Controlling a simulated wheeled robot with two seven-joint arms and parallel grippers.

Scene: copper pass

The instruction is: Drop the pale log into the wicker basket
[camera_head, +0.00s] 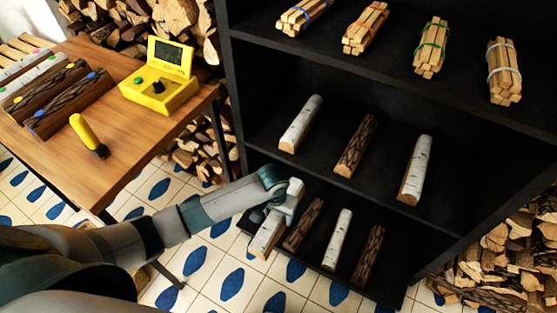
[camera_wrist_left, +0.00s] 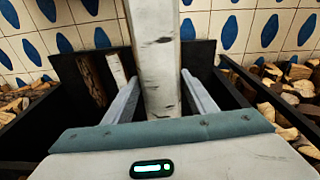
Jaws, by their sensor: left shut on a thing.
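My left gripper (camera_head: 278,211) is at the left end of the lowest shelf, shut on a pale log (camera_head: 265,238) with birch-like bark. In the left wrist view the pale log (camera_wrist_left: 158,62) stands between the two fingers of the left gripper (camera_wrist_left: 160,88) and runs out past the top edge. I cannot tell whether the log still touches the shelf. No wicker basket can be made out in either view. My right gripper is not in view.
The black shelf unit (camera_head: 232,92) holds more pale and dark logs and, on top, tied stick bundles (camera_head: 365,28). The wooden table (camera_head: 150,125) at left carries a yellow device (camera_head: 160,88), a yellow-handled tool (camera_head: 86,133) and several logs. Firewood piles stand around.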

